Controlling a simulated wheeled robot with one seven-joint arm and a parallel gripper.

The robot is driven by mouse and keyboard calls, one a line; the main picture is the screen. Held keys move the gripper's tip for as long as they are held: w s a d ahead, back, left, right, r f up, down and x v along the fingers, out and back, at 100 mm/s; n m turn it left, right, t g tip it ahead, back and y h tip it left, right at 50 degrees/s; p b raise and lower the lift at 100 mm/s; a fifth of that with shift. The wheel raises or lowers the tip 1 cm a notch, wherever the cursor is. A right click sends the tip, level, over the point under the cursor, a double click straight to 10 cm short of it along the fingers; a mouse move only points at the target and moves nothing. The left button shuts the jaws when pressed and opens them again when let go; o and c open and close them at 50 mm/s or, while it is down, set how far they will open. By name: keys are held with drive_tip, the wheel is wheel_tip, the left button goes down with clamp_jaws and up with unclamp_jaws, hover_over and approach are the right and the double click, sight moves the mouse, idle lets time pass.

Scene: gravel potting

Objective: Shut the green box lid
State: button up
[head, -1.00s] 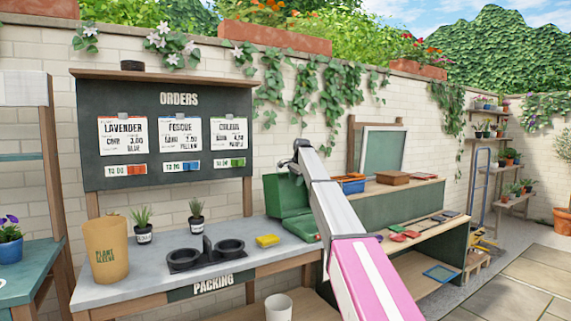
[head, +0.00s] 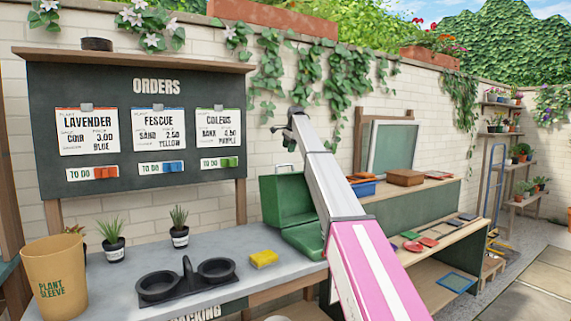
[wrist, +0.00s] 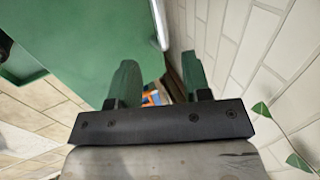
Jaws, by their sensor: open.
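The green box stands on the grey packing bench, its lid (head: 284,199) raised open and its base (head: 303,238) partly hidden behind my arm. My gripper (head: 288,132) is at the raised far end of the arm, above the lid in the head view. In the wrist view, the two green fingers of my gripper (wrist: 160,82) are apart with nothing held between them. A large green surface, seemingly the lid (wrist: 90,40), fills the upper left, close to the left finger. I cannot tell whether they touch.
The brick wall (wrist: 258,60) is close on the right in the wrist view. On the bench are a yellow sponge-like block (head: 263,259), a black two-cup holder (head: 187,281), small potted plants and a tan plant sleeve pot (head: 55,278). A blue tray (head: 364,188) lies right of my arm.

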drive_tip(key=x, duration=0.9)
clamp_jaws()
